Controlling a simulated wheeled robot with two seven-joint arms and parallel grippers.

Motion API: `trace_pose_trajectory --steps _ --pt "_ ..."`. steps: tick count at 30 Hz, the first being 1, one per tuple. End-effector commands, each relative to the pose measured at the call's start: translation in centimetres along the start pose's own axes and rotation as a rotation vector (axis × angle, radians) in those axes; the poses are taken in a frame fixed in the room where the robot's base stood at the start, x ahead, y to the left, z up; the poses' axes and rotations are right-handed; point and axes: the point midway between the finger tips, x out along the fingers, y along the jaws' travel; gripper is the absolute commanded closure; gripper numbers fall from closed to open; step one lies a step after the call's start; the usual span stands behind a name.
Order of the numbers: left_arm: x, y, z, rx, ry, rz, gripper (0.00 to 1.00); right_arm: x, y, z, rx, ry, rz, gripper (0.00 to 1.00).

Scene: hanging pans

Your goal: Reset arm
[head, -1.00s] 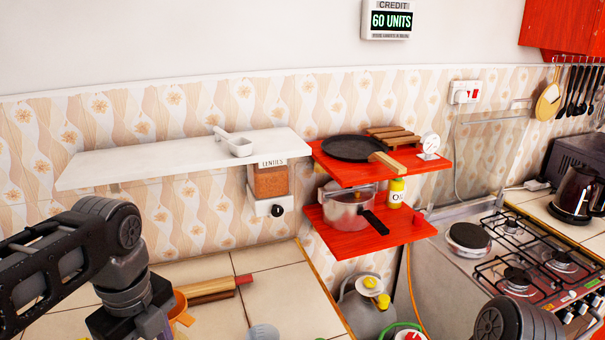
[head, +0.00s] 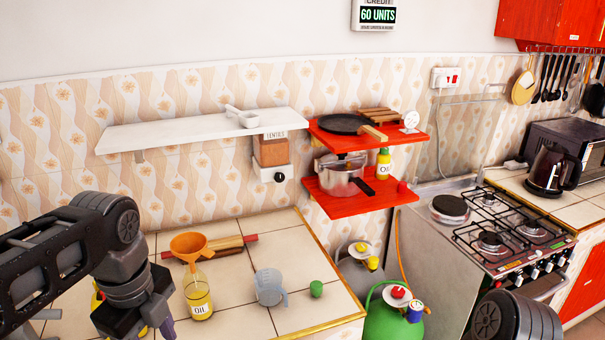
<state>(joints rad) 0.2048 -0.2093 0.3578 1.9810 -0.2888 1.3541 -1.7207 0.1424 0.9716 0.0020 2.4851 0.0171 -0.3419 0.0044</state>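My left arm comes in from the left in the head view, bent over the tiled counter. Its gripper (head: 166,328) is only partly seen at the bottom edge, with a purple-grey fingertip pointing down, so its opening cannot be told. Of my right arm only a dark rounded link shows at the bottom right; the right gripper is out of view. The black frying pan (head: 344,124) with a wooden handle lies on the upper red shelf (head: 400,140). A steel pot (head: 342,176) with a black handle stands on the lower red shelf (head: 338,206).
On the counter (head: 230,318) are an oil bottle (head: 199,296) under an orange funnel (head: 188,246), a rolling pin (head: 222,247), a measuring jug (head: 269,288) and a green object (head: 316,289). A green gas cylinder (head: 392,325) stands beside the stove (head: 480,255). A white shelf (head: 190,133) juts from the wall.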

Motion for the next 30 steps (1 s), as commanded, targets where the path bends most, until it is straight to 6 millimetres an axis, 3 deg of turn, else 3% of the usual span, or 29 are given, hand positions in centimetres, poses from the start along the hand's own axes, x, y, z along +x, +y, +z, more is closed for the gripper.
trace_pose_trajectory --steps 11,16,20,21,23,24,26,30 --pt "1.4 -6.7 -0.2 -0.431 0.07 -0.267 0.56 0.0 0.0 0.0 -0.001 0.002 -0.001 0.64" --pt "6.1 -11.2 -1.1 -0.775 0.228 -0.36 0.56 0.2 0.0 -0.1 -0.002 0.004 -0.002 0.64" --pt "14.2 -14.1 -3.1 -1.177 0.424 -0.348 0.56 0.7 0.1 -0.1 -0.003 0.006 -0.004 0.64" --pt "17.6 -14.5 -4.0 -1.322 0.485 -0.322 0.56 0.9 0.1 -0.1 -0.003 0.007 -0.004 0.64" --pt "22.4 -14.1 -5.5 -1.524 0.554 -0.269 0.56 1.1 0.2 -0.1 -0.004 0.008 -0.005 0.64" --pt "25.5 -13.4 -6.5 -1.642 0.583 -0.229 0.56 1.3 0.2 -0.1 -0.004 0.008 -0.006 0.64" --pt "29.9 -11.8 -8.0 -1.798 0.603 -0.167 0.56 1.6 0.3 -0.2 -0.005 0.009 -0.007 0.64" --pt "38.5 -5.5 -11.8 -2.044 0.552 -0.013 0.56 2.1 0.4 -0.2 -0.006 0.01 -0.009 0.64"
